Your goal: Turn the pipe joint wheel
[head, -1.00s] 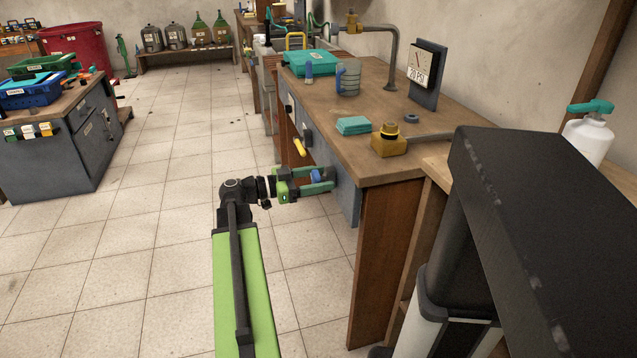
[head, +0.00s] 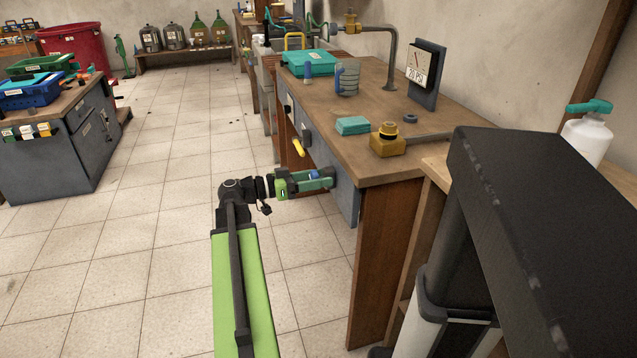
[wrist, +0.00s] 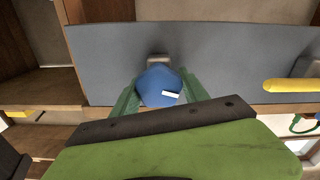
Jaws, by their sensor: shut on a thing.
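The blue wheel (wrist: 157,84) sits on a short grey stem in front of a grey panel (wrist: 230,55), with a white mark on its near face. My gripper (wrist: 160,95) is shut on it in the wrist view, a green finger on each side. In the head view my gripper (head: 322,178) reaches right to the grey panel (head: 345,195) under the workbench edge. Only a small bit of the blue wheel (head: 314,174) shows there between the fingers.
A yellow lever (head: 299,147) sticks out from the bench front left of the wheel; it also shows at the right in the wrist view (wrist: 292,85). The workbench (head: 385,170) carries a teal box and a yellow fitting.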

